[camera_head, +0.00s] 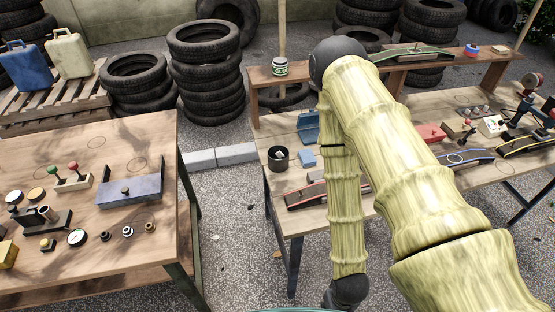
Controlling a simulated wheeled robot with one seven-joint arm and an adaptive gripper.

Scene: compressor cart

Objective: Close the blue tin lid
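A blue tin (309,126) stands at the back left of the right-hand workbench, just left of my arm. A blue panel, which looks like its raised lid, leans up at the back. My arm hides the tin's right side, so I cannot tell how far the lid is open. My arm bends at the top and hangs down in front of this bench. Its dark wrist joint is at the bottom edge, well below and apart from the tin. My gripper is cut off by the bottom edge.
A black round container (279,159) and a small blue block (307,159) sit near the tin. The left workbench (150,250) holds knobs and gauges. Gravel floor lies between the benches.

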